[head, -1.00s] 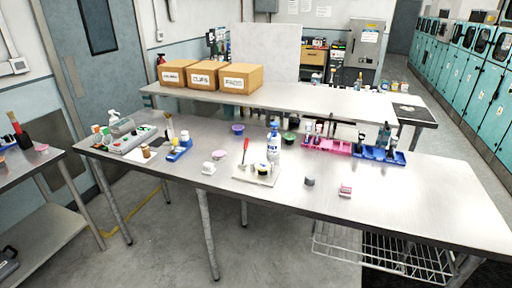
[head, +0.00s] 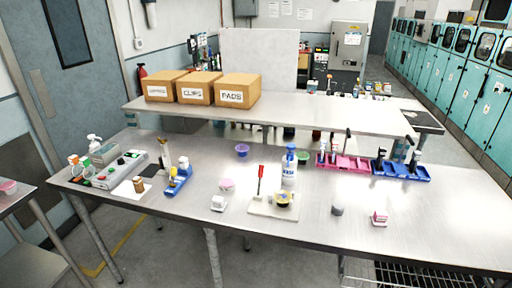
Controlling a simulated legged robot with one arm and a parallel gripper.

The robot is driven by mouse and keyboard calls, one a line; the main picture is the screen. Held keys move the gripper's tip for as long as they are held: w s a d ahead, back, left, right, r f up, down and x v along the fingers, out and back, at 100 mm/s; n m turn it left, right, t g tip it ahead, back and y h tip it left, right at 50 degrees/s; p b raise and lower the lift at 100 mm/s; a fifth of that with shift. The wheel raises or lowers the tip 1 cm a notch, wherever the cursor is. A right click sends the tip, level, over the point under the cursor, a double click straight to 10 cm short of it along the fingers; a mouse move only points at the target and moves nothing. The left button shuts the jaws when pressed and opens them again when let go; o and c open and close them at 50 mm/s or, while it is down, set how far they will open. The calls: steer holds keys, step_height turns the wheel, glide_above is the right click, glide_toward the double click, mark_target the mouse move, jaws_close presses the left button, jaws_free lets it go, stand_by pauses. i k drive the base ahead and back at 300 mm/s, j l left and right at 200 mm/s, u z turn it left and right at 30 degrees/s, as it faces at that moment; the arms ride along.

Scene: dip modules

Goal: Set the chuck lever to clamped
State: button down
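A red-handled upright piece (head: 261,180), which looks like the chuck lever, stands on a pale flat base plate (head: 262,210) near the middle of the steel table (head: 400,222). The red part points up with a slight tilt. A black round cup with yellow in it (head: 283,199) sits on the same plate, to the right of the red piece. The lever's clamped and unclamped marks are too small to read. My gripper is not in view.
A white bottle with a blue cap (head: 289,168) stands just behind the plate. A pink tray (head: 345,163) and a blue tray (head: 400,171) lie to the right. A small white block (head: 218,203) is left, a grey cylinder (head: 337,210) right. Boxes (head: 238,91) stand on the rear bench.

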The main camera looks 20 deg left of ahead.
mark_target(261, 166)
steer(key=i+j, duration=0.15)
steer(key=j, duration=0.45)
steer(key=i+j+z, duration=0.15)
steer(key=j, duration=0.4)
steer(key=i+j, duration=0.2)
steer(key=j, duration=0.4)
steer(key=i+j+z, duration=0.15)
steer(key=j, duration=0.45)
steer(key=i+j, duration=0.1)
steer(key=j, duration=0.5)
steer(key=i+j+z, duration=0.15)
steer(key=j, duration=1.1)
steer(key=i+z, duration=0.05)
